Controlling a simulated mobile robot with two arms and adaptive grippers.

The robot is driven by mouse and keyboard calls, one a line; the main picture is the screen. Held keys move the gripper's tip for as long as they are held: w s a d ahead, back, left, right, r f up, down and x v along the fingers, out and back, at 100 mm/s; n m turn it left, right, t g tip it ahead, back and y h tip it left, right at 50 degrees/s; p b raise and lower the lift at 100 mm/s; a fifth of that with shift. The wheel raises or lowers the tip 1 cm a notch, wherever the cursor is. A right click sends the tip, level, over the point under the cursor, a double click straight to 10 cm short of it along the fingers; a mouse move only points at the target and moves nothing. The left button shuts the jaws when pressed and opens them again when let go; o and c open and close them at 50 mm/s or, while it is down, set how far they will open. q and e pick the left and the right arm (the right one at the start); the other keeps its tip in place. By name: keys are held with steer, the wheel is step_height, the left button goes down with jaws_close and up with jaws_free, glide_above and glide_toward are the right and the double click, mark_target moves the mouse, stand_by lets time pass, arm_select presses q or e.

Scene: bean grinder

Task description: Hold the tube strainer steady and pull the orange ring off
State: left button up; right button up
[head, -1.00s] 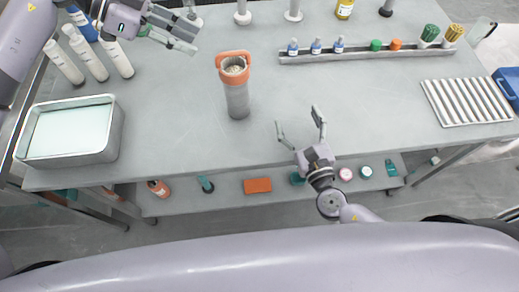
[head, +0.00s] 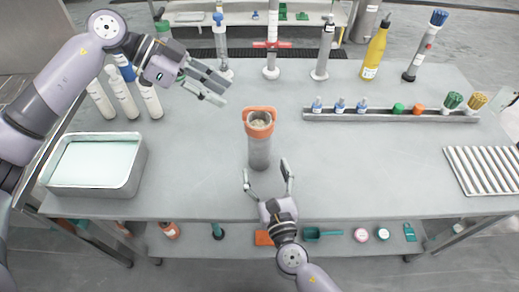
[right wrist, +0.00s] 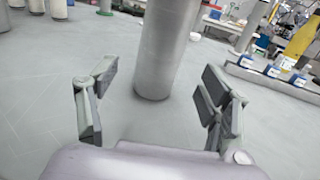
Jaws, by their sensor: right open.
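The tube strainer (head: 259,152) stands upright on the grey table, a grey cylinder with the orange ring (head: 259,118) around its top. Pale contents show inside its mouth. My right gripper (head: 267,170) is open at the near side of the tube, low down. In the right wrist view the tube's lower body (right wrist: 163,50) stands beyond and between the spread fingers (right wrist: 155,95), with no visible contact. My left gripper (head: 214,86) is up to the left of the ring, apart from it. Its fingers point right, with a gap between them.
A metal tray (head: 97,165) of pale liquid stands at the left, near several white bottles (head: 123,97). A rack (head: 390,115) with small bottles lies to the right. A ribbed tray (head: 485,170) is at far right.

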mark_target(259, 149)
steer(key=x, duration=0.8)
steer(key=shift+c, duration=0.4)
